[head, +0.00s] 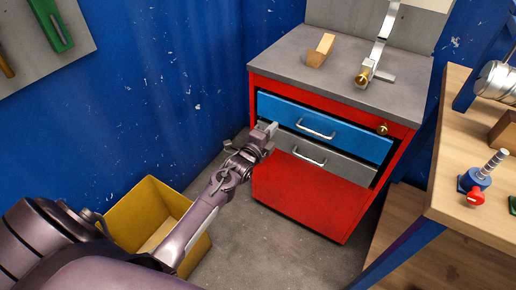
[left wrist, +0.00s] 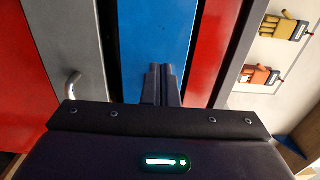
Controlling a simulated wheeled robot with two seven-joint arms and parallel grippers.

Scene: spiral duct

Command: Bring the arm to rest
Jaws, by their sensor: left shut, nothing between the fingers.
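My left arm reaches in from the left in the head view. Its gripper (head: 270,128) is at the left front of the red cabinet (head: 305,200), near the left end of the blue drawer (head: 340,134). In the left wrist view the two fingers (left wrist: 160,72) are together, with nothing between them, in front of the blue drawer face (left wrist: 155,35). I cannot tell whether the fingertips touch it. My right gripper is in neither view.
The grey drawer (head: 338,165) lies below the blue one. A wooden block (head: 320,50) and a metal stand with a brass part (head: 362,77) are on the cabinet top. A yellow bin (head: 142,215) stands beside my arm. A wooden workbench (head: 455,180) is at right.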

